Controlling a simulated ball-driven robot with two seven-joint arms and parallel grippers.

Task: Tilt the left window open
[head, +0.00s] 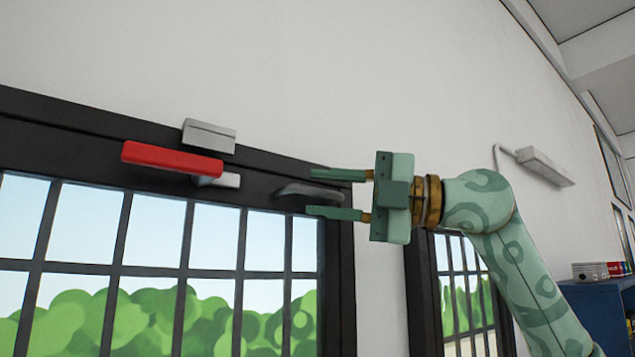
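The left window (116,235) has a dark frame with a grid of bars and fills the lower left of the head view. A red handle (171,159) on a grey mount lies along its top frame. A dark grey handle-like piece (309,190) sits farther right on the same frame. My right gripper (338,193) is open, its two green fingers pointing left, one above and one below the right end of the dark grey piece. I cannot tell whether they touch it. My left gripper is not in view.
A grey block (209,136) is fixed at the top frame above the red handle. A second dark-framed window (465,285) stands to the right, partly behind my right arm. A blue shelf (603,312) with small items is at the lower right.

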